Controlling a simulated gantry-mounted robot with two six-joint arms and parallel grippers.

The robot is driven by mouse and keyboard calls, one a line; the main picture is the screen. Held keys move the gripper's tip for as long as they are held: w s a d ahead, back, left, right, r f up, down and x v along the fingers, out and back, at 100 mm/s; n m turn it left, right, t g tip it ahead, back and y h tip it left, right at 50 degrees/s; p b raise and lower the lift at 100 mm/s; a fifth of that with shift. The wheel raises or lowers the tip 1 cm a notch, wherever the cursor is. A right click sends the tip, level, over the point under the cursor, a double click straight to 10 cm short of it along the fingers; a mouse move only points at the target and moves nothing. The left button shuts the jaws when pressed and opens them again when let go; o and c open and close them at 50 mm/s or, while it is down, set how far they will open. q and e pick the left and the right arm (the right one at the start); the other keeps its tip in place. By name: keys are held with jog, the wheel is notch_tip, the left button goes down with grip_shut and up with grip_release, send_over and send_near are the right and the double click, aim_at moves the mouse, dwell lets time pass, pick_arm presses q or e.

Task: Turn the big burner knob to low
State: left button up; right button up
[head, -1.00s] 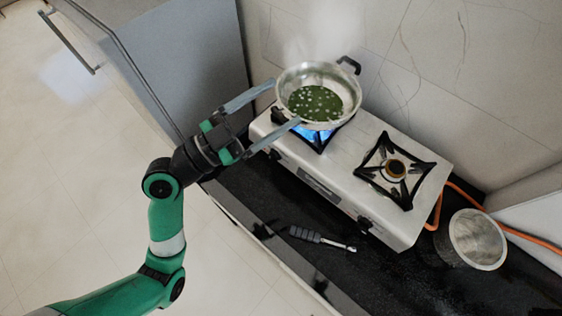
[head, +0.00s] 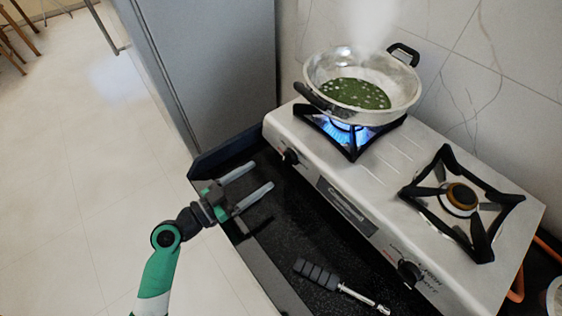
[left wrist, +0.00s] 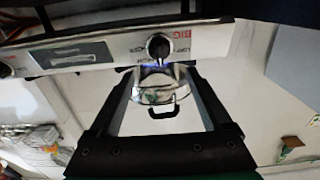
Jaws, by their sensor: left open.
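The big burner knob (head: 290,157) is a dark knob on the stove's front panel, below the lit left burner (head: 350,132). In the left wrist view the same knob (left wrist: 158,47) shows near the top middle, next to red "BIG" lettering. My left gripper (head: 262,175) is open and empty in front of the panel, its two fingers pointing at the knob and still apart from it. In the left wrist view the open fingers (left wrist: 158,72) stand on either side of the knob's line. My right gripper is not in view.
A steel pan (head: 400,100) with green food steams on the lit burner. The right burner (head: 460,197) is unlit, with its own knob (head: 410,272). A grey-handled tool (head: 318,274) lies on the black counter (head: 262,262). A grey cabinet (head: 225,60) stands at the left.

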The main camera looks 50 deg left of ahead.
aim_at(283, 160)
pick_arm(q)
jog(key=w, duration=0.8)
jog(key=shift+w+d, duration=0.35)
jog(key=shift+w, duration=0.05)
jog(key=shift+c, duration=0.3)
grip_shut()
jog(key=shift+r, duration=0.1)
